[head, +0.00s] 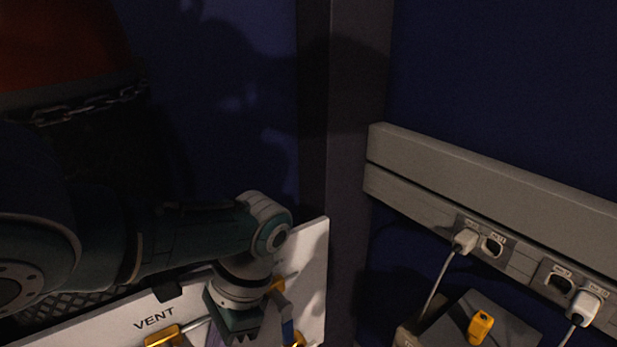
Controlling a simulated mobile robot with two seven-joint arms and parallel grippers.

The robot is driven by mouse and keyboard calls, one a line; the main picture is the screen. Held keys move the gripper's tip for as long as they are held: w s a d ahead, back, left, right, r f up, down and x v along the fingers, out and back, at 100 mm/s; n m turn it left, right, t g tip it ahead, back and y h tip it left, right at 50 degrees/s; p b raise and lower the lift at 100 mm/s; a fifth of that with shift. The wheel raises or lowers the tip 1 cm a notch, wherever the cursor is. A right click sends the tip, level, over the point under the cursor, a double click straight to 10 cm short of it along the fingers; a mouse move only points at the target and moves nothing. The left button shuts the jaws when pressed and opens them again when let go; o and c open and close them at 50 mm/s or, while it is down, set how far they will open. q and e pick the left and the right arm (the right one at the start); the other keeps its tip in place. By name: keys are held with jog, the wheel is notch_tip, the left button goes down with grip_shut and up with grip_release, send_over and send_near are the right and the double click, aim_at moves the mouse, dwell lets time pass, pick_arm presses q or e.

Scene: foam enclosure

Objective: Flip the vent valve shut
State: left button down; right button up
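A white panel (312,270) carries the printed label VENT (154,318) at the bottom of the head view. A blue piece (287,329), possibly the valve handle, shows just right of my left gripper. My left gripper (238,333) points down in front of these fittings and hides part of them. Its fingertips are not clearly visible, so I cannot tell whether it is open or touches the handle. My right gripper is not in view.
A grey rail (480,185) with sockets and white plugs (584,305) runs along the right wall. A dark box with a yellow object (480,327) on it stands below. A grey corner post (358,150) rises behind the panel. A chain (90,104) hangs at upper left.

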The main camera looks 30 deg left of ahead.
pick_arm(q)
jog(key=shift+s+a+f, duration=0.1)
jog(key=shift+s+f, duration=0.1)
jog(key=shift+f, duration=0.1)
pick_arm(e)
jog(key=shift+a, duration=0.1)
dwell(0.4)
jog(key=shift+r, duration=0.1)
